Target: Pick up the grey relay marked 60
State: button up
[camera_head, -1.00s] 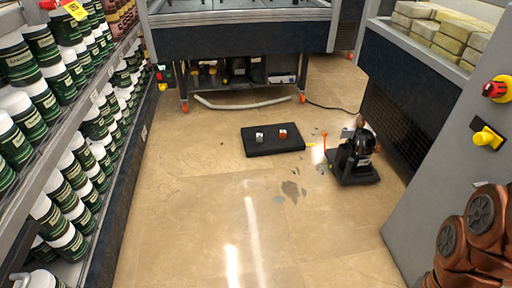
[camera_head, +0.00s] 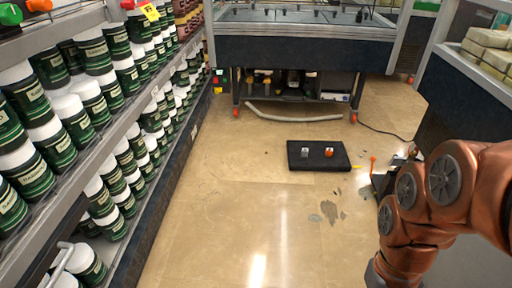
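A small grey block (camera_head: 304,152) sits on a black mat (camera_head: 318,163) on the floor ahead, and is likely the grey relay; its marking is too small to read. An orange-red block (camera_head: 329,152) sits just to its right on the same mat. The black vacuum pump (camera_head: 380,184) stands to the right of the mat, mostly hidden behind my copper-coloured arm.
Shelves of green and white tubs (camera_head: 95,100) line the left side. A freezer case (camera_head: 300,48) stands at the back, with a pale hose (camera_head: 290,116) on the floor before it. A black cable (camera_head: 385,130) lies at right. The floor between is clear, with a few dark patches.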

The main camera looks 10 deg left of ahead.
aim_at(305, 151)
jog(key=u, duration=0.8)
jog(key=i, duration=1.95)
jog(key=z, duration=0.05)
